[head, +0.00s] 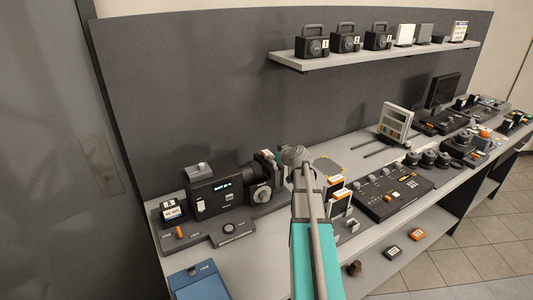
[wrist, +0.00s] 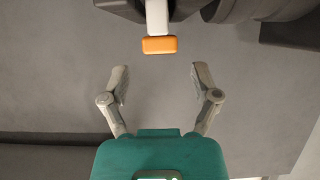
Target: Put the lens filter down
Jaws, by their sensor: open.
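My gripper (wrist: 160,82) is open in the wrist view, its two grey fingers spread apart with nothing between them. A white stem with an orange end (wrist: 159,45) lies just beyond the fingertips, apart from them; it may be the handle of the lens filter, but I cannot tell for sure. My arm hides part of the bench there, and the gripper's fingers cannot be made out in that view.
The black camera (head: 211,197) stands on the grey bench at left. White-and-orange cards (head: 339,190) stand right of my arm, beside a control panel (head: 394,190). A display unit (head: 394,122) stands farther back. A wall shelf (head: 375,58) holds several boxes. Dark round parts fill the wrist view's top.

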